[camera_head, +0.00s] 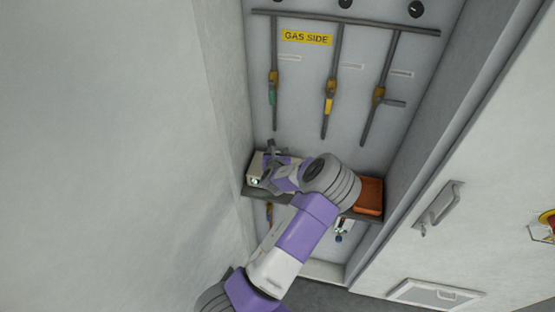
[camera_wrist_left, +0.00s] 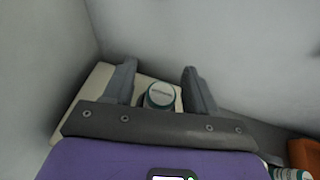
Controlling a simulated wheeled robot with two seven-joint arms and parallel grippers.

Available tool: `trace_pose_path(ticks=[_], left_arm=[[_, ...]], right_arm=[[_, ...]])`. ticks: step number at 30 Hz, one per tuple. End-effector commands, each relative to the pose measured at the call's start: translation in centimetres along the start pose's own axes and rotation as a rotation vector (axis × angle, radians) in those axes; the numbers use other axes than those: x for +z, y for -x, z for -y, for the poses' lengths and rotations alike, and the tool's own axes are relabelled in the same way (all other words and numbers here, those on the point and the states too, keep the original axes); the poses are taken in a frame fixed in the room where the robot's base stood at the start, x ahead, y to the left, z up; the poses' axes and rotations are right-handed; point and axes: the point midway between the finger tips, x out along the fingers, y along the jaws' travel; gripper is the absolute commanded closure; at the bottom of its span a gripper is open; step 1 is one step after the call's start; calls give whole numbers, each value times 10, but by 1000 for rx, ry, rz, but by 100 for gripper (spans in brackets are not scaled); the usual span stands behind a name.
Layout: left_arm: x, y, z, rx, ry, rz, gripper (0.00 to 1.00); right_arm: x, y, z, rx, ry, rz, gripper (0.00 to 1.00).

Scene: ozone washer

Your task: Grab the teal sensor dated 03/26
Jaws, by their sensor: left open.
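A round sensor with a pale cap and a teal ring (camera_wrist_left: 160,94) shows between the fingers of my left gripper (camera_wrist_left: 160,78) in the left wrist view. The fingers are open, one on each side of it, with a visible gap to both. The label on its cap is too small to read, so I cannot tell its date. In the head view my left gripper (camera_head: 271,152) is over the left end of the shelf; the sensor is not clear there. A second teal-and-white item (camera_wrist_left: 291,174) shows partly at the lower right of the wrist view. My right gripper is not in view.
A cream box (camera_head: 254,172) sits at the shelf's left end, close to the cabinet's left wall. An orange-brown box (camera_head: 369,195) is at the right end. Pipes with valves (camera_head: 330,92) hang on the back wall under a GAS SIDE sign (camera_head: 306,38).

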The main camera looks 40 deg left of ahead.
Motion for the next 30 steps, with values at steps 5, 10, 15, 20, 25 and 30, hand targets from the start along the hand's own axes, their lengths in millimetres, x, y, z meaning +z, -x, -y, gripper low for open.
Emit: trace_pose_path(ticks=[5, 10, 15, 20, 25, 30], left_arm=[[0, 0, 0, 0, 0, 0, 62], [0, 0, 0, 0, 0, 0, 88], [0, 0, 0, 0, 0, 0, 99], [3, 1, 0, -1, 0, 1, 99], [25, 10, 1, -2, 1, 5, 99], [58, 24, 1, -2, 2, 4, 99]], right_arm=[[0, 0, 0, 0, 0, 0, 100], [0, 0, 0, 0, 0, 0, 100], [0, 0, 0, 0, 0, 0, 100], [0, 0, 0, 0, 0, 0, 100], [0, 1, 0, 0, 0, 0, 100], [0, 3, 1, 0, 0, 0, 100]])
